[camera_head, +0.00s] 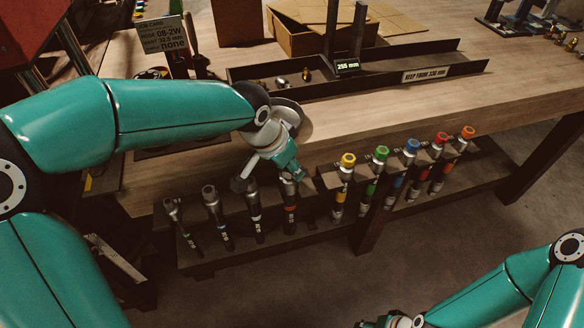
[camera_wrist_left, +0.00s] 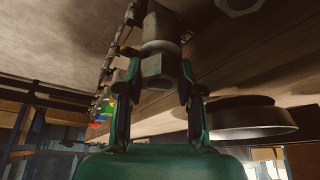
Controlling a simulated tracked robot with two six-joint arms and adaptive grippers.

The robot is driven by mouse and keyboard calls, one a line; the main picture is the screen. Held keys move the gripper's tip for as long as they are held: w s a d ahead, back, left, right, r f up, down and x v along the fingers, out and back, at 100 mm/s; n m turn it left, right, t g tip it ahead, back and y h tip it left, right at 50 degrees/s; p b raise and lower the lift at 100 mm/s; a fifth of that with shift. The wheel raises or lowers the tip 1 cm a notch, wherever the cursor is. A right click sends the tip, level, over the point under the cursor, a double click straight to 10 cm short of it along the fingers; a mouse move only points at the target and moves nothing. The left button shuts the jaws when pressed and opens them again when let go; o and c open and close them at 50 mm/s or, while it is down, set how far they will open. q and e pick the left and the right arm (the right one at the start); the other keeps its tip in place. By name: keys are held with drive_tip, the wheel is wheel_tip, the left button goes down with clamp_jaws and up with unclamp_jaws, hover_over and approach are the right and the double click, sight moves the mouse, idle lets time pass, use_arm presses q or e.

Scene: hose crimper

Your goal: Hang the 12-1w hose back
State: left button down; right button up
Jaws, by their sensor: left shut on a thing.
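My left gripper (camera_head: 291,172) reaches down past the bench's front edge, over the hose rack (camera_head: 203,262). In the left wrist view the gripper (camera_wrist_left: 153,88) is shut on a grey metal hose end (camera_wrist_left: 160,45) with a collar and a hex part. In the head view a dark hose with an orange-red band (camera_head: 290,213) stands right below this gripper and seems to be the held one. Its label is too small to read, and I cannot tell whether it rests in the rack. My right gripper (camera_head: 392,321) shows only in part at the bottom edge.
Grey-ended hoses (camera_head: 214,212) stand left in the rack; several with coloured caps (camera_head: 381,154) stand right.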

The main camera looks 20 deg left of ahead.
idle(0.3)
use_arm(q)
drive_tip(key=c, duration=0.7)
unclamp_jaws()
drive_tip(key=shift+o, duration=0.2)
drive_tip(key=shift+f, duration=0.1)
drive_tip(key=v, duration=1.2)
drive_tip(key=shift+w, duration=0.15)
